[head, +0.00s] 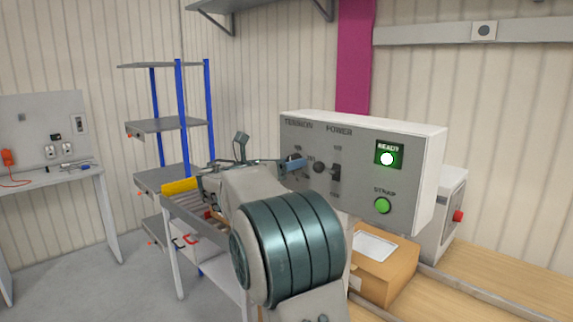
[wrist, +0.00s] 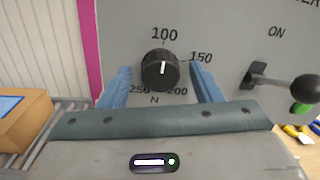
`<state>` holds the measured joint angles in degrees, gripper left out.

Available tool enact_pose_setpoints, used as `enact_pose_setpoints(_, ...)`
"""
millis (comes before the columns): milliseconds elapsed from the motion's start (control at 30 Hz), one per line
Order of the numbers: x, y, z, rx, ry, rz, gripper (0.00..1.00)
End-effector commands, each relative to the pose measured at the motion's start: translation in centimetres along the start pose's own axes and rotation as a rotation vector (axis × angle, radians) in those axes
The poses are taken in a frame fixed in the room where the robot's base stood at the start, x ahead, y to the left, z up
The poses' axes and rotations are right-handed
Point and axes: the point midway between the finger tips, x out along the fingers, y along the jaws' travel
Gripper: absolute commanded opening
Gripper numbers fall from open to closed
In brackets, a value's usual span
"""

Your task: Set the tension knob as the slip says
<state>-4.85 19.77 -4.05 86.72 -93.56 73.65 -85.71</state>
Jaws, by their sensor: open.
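The tension knob (wrist: 161,70) is a round black dial on the grey control panel (wrist: 225,45). Its white mark points up, at the 100. The scale also shows 150, 200 and 250, with an N below. My gripper (wrist: 161,79) is open, with one blue finger on each side of the knob; I cannot tell whether they touch it. In the head view my gripper (head: 291,166) is at the panel's left side and largely covers the knob. A white sheet (head: 375,246) lies on a cardboard box; its writing is too small to read, and I cannot tell whether it is the slip.
A power lever (wrist: 260,77) with a black ball end sticks out right of the knob. The panel has a lit READY lamp (head: 387,158) and a green STRAP button (head: 382,205). A cardboard box (head: 385,277) stands below the panel. A shelf rack (head: 165,125) stands behind.

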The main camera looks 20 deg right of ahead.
Motion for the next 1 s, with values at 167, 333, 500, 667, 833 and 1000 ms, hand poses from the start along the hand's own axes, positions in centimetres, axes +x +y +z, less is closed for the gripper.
enact_pose_setpoints(167,-0.03,-0.01,0.0,0.0,0.0,0.0,0.22)
enact_pose_setpoints(333,-0.04,-0.01,0.0,0.001,0.0,0.0,0.14)
enact_pose_setpoints(500,-0.05,0.0,-0.06,0.022,0.001,0.0,0.14)
enact_pose_setpoints(667,-0.06,0.01,-0.17,0.084,0.004,0.0,0.14)
enact_pose_setpoints(833,-0.11,0.04,-0.22,0.203,0.008,0.002,0.14)
enact_pose_setpoints(1000,-0.1,0.02,-0.3,0.357,0.014,0.003,0.14)
